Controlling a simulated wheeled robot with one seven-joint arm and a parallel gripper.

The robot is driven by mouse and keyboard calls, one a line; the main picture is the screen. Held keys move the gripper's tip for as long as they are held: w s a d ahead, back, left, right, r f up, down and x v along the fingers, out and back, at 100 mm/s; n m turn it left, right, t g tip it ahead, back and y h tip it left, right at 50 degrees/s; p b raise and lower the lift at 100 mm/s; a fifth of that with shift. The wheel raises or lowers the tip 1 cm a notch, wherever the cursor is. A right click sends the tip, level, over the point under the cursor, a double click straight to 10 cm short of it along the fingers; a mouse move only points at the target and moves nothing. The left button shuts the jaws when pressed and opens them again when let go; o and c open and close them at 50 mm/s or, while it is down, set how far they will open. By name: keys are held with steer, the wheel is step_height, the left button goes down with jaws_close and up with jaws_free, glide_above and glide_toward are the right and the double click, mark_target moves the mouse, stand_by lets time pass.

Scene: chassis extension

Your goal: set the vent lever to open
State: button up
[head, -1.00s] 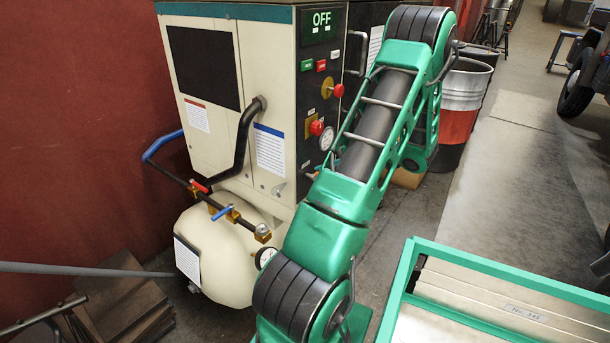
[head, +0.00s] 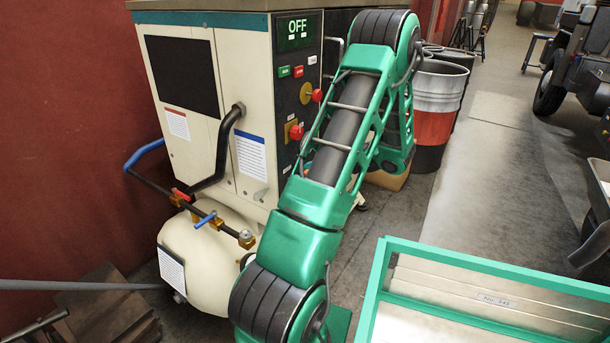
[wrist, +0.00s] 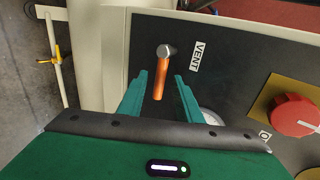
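In the wrist view the vent lever (wrist: 160,75) has an orange handle hanging down from a grey metal pivot on the dark panel. A white VENT label (wrist: 198,56) is beside it on the right. My gripper (wrist: 163,75) is open, with one green finger on each side of the lever and a gap between finger and handle on both sides. I cannot tell how far the fingertips are from the panel. In the head view the machine (head: 205,100) shows OFF on its display (head: 298,33); my arm hides the lever and gripper there.
A red knob (wrist: 293,115) on a yellow plate is right of the lever. A round gauge, partly hidden, is behind my right finger. In the head view, a pipe with a blue valve handle (head: 205,219) crosses the tank (head: 205,255). A green-framed cart (head: 480,262) is at lower right.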

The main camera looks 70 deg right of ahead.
steer(key=v, duration=1)
steer(key=shift+s+r, duration=0.25)
steer(key=shift+s, duration=0.05)
steer(key=shift+w+a, duration=0.1)
steer(key=shift+a, duration=0.05)
steer(key=w+a+r+n+g+y, duration=0.35)
steer(key=w+a+n+g, duration=0.3)
steer(key=w+a, duration=1.1)
steer(key=s+a+r+n+g, duration=0.2)
steer(key=s+a+n, duration=0.1)
steer(key=a, duration=0.8)
steer(key=s+a+r+n+g, duration=0.2)
steer(key=s+a+n, duration=0.2)
steer(key=a, duration=0.7)
steer(key=shift+s+a+r+h, duration=0.2)
steer(key=shift+s+r+h, duration=0.15)
steer(key=shift+s+r, duration=0.05)
